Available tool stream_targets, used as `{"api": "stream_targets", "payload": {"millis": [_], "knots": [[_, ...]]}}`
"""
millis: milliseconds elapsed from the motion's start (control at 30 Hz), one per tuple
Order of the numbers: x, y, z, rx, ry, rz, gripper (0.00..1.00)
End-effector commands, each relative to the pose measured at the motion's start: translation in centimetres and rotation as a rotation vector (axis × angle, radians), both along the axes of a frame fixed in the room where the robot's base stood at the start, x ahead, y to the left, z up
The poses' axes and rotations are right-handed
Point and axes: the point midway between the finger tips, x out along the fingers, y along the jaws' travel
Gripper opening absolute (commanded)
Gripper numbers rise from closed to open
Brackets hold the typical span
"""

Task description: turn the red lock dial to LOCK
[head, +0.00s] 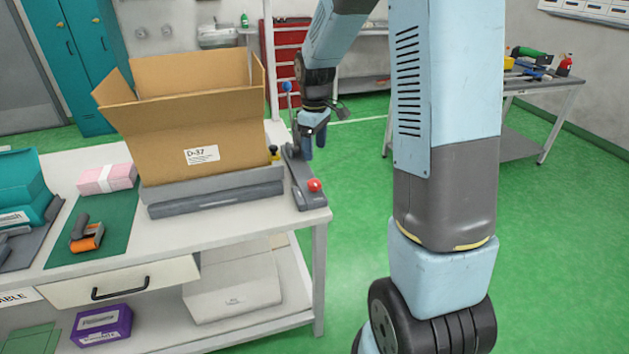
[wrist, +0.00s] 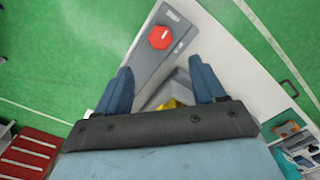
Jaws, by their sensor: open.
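The red lock dial (head: 315,185) sits on the near end of a grey control strip (head: 302,180) at the table's right edge. In the wrist view the dial (wrist: 160,38) is an eight-sided knob with a short white mark; I cannot read any LOCK lettering. My gripper (head: 313,148) hangs fingers down above the strip, farther back than the dial. In the wrist view the blue fingers of my gripper (wrist: 160,68) are spread apart and empty, and the dial lies beyond their tips, not between them.
A blue-topped lever (head: 287,87) and a yellow-and-black knob (head: 273,153) stand close to the gripper. A large open cardboard box (head: 190,130) rests on a grey platform (head: 215,190) left of the strip. Right of the table is open green floor (head: 360,260).

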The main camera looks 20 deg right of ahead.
Motion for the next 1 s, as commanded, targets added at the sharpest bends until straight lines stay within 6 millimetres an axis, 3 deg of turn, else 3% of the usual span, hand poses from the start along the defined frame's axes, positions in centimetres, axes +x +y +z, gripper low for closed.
{"api": "stream_targets", "payload": {"millis": [400, 600, 1000], "knots": [[-0.1, 0.2, -7.4, 0.0, 0.004, 0.001, 0.69], [-0.1, 0.2, -10.1, 0.0, 0.003, 0.002, 0.69], [-0.1, 0.2, -11.6, 0.0, 0.0, 0.002, 0.69]]}}
